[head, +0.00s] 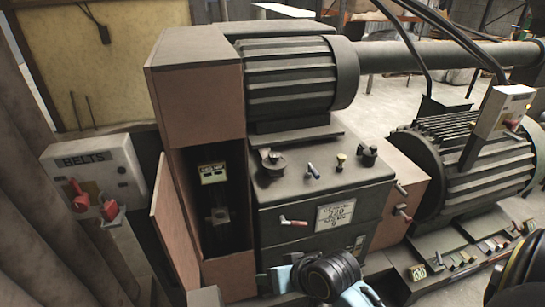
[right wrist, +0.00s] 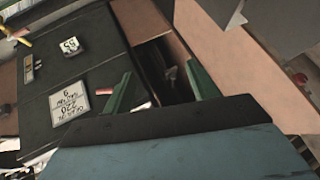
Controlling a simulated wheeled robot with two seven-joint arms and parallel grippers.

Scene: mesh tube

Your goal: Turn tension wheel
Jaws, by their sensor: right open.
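No part is clearly readable as the tension wheel. The tall open compartment (head: 238,225) on the machine's left side is dark inside, with a small grey fitting (head: 218,214) below a yellowish label (head: 213,173). Two dark round knobs, one at left (head: 272,160) and one at right (head: 367,155), stand on the machine's top. In the right wrist view, my right gripper (right wrist: 163,77) has its two green fingers apart, with nothing seen between them. The compartment's opening (right wrist: 158,62) lies beyond the fingers. My left gripper is not identifiable in the head view.
A pinkish door (head: 173,232) stands open left of the compartment. A BELTS control box (head: 88,165) with red handles is further left. The front panel carries a red-tipped lever (head: 293,222) and a white plate (head: 335,215). A ribbed motor (head: 465,165) stands at right.

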